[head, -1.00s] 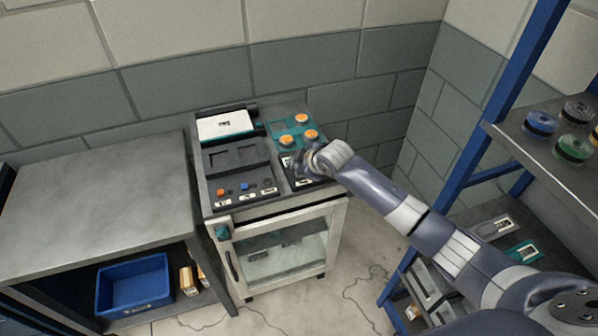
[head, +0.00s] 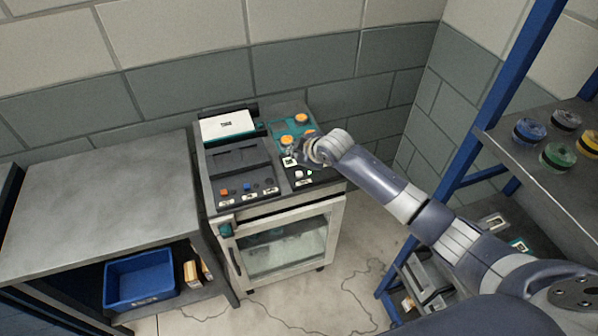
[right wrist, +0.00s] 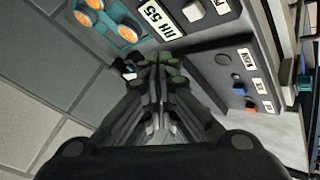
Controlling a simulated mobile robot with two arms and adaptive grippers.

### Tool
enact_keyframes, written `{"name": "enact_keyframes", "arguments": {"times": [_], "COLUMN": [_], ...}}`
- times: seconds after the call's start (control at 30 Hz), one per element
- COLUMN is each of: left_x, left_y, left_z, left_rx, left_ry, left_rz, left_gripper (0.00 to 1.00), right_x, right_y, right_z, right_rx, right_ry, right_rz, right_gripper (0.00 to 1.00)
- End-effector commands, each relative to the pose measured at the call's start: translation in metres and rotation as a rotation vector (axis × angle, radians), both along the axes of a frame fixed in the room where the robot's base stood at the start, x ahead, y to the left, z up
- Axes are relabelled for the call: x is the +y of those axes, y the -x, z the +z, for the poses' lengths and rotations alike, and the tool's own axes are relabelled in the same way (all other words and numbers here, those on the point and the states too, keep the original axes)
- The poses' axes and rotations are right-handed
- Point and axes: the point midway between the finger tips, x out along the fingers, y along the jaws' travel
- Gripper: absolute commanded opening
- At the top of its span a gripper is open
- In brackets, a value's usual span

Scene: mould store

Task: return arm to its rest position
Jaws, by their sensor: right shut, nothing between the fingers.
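My right arm (head: 378,182) reaches in from the lower right over the machine (head: 207,193) with the control panel. My right gripper (head: 294,153) is above the right part of the panel, near the orange knobs (head: 287,140). In the right wrist view the gripper (right wrist: 157,66) is shut and empty, its fingers together. Whether the fingertips touch the panel I cannot tell. My left gripper is not in view.
A grey bench (head: 95,205) stands left of the machine, with a blue bin (head: 140,278) on its lower shelf. A blue-framed rack (head: 470,165) with coloured spools (head: 557,156) stands close on the right of my arm. A wall is behind the machine.

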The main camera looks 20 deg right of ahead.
Motion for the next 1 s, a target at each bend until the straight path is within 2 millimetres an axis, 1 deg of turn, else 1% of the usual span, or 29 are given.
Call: {"name": "enact_keyframes", "arguments": {"times": [0.5,0.57,0.6,0.67,0.77,0.8,0.87,0.9,0.97,1.0], "left_x": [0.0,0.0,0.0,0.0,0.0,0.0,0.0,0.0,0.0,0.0], "left_y": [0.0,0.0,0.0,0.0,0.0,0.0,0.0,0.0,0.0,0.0], "left_z": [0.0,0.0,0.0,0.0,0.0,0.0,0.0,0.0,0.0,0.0], "left_rx": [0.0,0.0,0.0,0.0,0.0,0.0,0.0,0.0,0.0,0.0], "left_ry": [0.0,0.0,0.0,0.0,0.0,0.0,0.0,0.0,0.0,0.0], "left_rz": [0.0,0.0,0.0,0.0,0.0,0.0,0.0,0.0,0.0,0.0], "left_gripper": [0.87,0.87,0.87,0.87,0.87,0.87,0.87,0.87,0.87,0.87], "right_x": [0.0,0.003,0.007,0.016,0.035,0.043,0.052,0.056,0.06,0.061], "right_y": [0.001,0.004,0.01,0.024,0.061,0.079,0.109,0.128,0.156,0.174], "right_z": [-0.001,-0.003,-0.006,-0.014,-0.031,-0.037,-0.046,-0.05,-0.054,-0.057], "right_rx": [0.001,0.006,0.015,0.037,0.09,0.114,0.154,0.18,0.217,0.242], "right_ry": [0.0,-0.005,-0.013,-0.029,-0.073,-0.092,-0.125,-0.146,-0.174,-0.191], "right_rz": [0.001,0.001,0.0,-0.003,-0.019,-0.032,-0.059,-0.081,-0.119,-0.148], "right_gripper": [0.0,0.0,0.0,0.0,0.0,0.0,0.0,0.0,0.0,0.0]}}
